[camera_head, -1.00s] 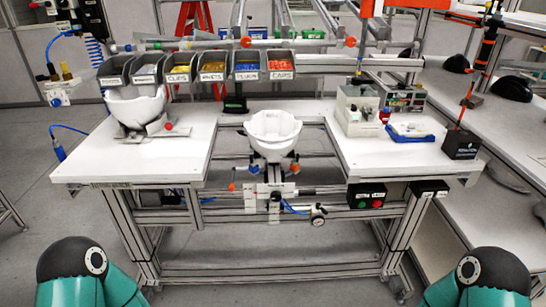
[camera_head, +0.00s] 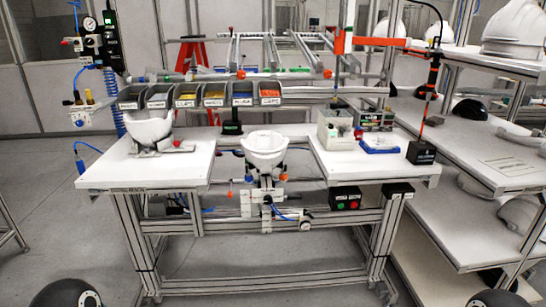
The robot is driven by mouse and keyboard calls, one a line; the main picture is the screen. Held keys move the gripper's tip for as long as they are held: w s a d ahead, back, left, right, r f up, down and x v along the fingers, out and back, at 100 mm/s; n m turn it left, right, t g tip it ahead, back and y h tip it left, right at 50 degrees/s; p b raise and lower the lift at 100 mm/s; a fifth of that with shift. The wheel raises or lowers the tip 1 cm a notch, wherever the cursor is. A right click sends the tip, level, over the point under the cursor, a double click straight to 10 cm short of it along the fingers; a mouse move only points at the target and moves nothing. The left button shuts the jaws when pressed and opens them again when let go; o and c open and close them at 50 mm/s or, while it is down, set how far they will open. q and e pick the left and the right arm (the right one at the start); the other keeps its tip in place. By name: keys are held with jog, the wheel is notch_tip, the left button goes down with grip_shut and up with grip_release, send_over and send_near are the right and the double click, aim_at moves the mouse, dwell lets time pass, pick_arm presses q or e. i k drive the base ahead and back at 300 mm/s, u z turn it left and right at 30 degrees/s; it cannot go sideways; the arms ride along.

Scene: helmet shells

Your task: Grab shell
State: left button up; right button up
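A white helmet shell (camera_head: 265,150) sits upside down on the fixture at the middle of the workbench. A second white shell (camera_head: 148,130) rests on a stand on the left side of the bench. More white helmet shells (camera_head: 515,28) stand on the upper shelf at the far right. Only the dark rounded tops of parts of my arms show at the bottom left and bottom right corners. Neither of my grippers is in view.
The white workbench (camera_head: 110,172) has a gap in front around the fixture. Small bins (camera_head: 200,96) hang in a row above its back. A grey box (camera_head: 335,128) and a blue-edged tray (camera_head: 379,142) stand on its right side. Shelves (camera_head: 500,160) line the right.

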aim_at(265, 149)
jog(key=z, duration=0.2)
jog(key=i, duration=1.9)
jog(key=u, duration=0.9)
jog(key=k, duration=0.85)
jog(key=u, duration=0.15)
jog(key=i, duration=0.9)
jog(key=z, duration=0.1)
